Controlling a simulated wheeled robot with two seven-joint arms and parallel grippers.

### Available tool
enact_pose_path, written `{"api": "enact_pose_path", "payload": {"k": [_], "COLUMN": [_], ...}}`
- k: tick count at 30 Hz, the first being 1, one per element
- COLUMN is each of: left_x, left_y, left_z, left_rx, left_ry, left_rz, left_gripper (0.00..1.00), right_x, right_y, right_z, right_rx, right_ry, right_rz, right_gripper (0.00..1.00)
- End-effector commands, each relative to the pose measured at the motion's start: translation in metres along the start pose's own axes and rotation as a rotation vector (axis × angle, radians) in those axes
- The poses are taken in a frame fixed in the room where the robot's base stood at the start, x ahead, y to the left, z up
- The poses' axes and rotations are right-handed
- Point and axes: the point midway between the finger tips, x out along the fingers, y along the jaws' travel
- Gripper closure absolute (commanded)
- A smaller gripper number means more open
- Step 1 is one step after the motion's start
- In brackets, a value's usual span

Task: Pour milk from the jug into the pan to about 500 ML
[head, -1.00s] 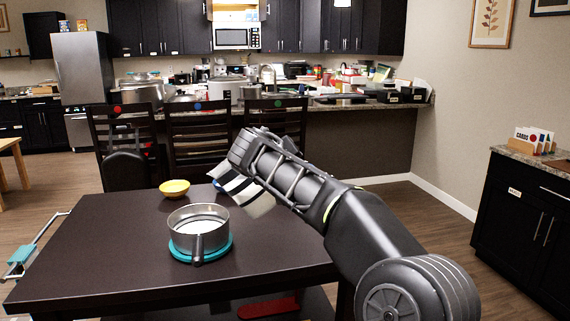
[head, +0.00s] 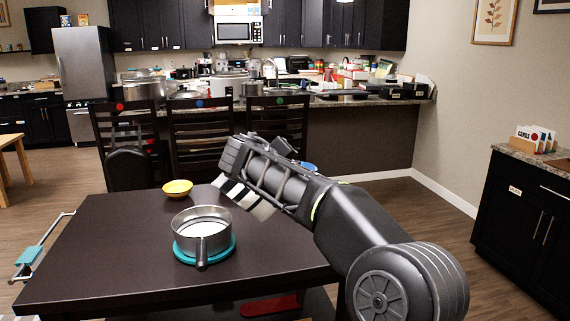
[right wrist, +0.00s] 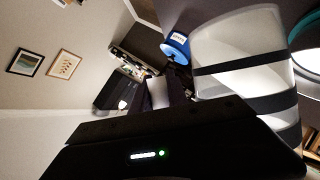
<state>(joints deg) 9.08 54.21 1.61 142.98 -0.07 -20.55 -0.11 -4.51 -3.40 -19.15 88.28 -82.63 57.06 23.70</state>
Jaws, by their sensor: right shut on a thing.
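The metal pan (head: 201,232) stands on a round teal mat (head: 228,252) on the dark table, handle towards me. White milk (head: 203,228) covers its bottom. My right gripper (head: 236,163) is shut on the jug (head: 250,198), a whitish vessel with black bands, held tilted above the table, beyond and right of the pan. In the right wrist view the jug (right wrist: 238,45) looks translucent, and part of the pan (right wrist: 310,62) shows at the right edge. No milk stream is visible. The fingertips are hidden. My left gripper is out of view.
A yellow bowl (head: 177,188) sits near the table's far left edge. Chairs (head: 201,140) stand behind the table. A teal-gripped metal bar (head: 30,256) is at the left. The table's front left is clear.

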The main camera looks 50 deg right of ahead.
Motion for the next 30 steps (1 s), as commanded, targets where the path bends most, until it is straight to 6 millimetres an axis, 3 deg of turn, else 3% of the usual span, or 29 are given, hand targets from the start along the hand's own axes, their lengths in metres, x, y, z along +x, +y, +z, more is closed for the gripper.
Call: {"api": "enact_pose_path", "payload": {"k": [17, 30], "left_x": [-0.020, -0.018], "left_y": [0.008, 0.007], "left_z": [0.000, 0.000], "left_rx": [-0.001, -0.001], "left_ry": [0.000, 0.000], "left_rz": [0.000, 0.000], "left_gripper": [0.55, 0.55], "right_x": [-0.004, -0.003], "right_y": [0.002, 0.001], "right_z": [-0.009, -0.008], "right_rx": [-0.079, -0.078], "right_ry": [-0.016, -0.015], "right_rz": [0.033, 0.034], "right_gripper": [1.00, 1.00]}}
